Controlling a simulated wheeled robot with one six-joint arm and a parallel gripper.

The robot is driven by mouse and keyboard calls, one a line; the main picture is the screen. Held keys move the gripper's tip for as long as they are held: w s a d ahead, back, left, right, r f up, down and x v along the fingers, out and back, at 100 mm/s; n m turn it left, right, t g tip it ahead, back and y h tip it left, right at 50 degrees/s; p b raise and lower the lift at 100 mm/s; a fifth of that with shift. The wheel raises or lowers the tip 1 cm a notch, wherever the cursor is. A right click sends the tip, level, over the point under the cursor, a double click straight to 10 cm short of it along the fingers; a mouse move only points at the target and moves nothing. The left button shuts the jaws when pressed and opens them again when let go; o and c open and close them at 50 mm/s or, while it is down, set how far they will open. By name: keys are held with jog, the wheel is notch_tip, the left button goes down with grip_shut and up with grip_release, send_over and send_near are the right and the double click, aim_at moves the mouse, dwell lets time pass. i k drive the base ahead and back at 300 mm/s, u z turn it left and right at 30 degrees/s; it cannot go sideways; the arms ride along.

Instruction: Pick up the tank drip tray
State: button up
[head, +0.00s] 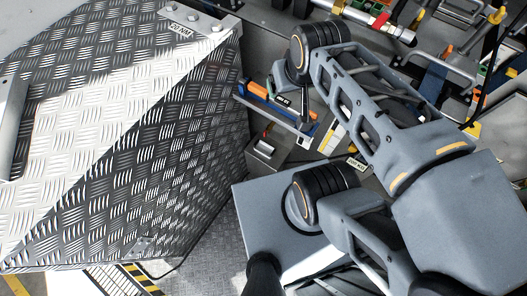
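I cannot make out a tank drip tray for certain in the head view. A shallow blue-edged tray or rail (275,108) lies beyond my arm, left of the picture's middle top, with an orange-handled item and small labelled pieces on or beside it. I cannot tell whether it is the drip tray. My arm comes in from the right and covers much of the middle and right. No gripper fingers can be made out, and nothing held is visible.
A large checker-plate metal box (130,120) fills the left side. Tools and coloured parts crowd the top right, among them a red-and-silver fitting (381,20) and a blue strap (434,84). A strip of bare floor (208,258) shows at the bottom, beside yellow-black striping (140,278).

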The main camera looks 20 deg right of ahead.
aim_at(265, 150)
jog(key=u, duration=0.7)
jog(key=k, duration=0.55)
jog(key=u, duration=0.75)
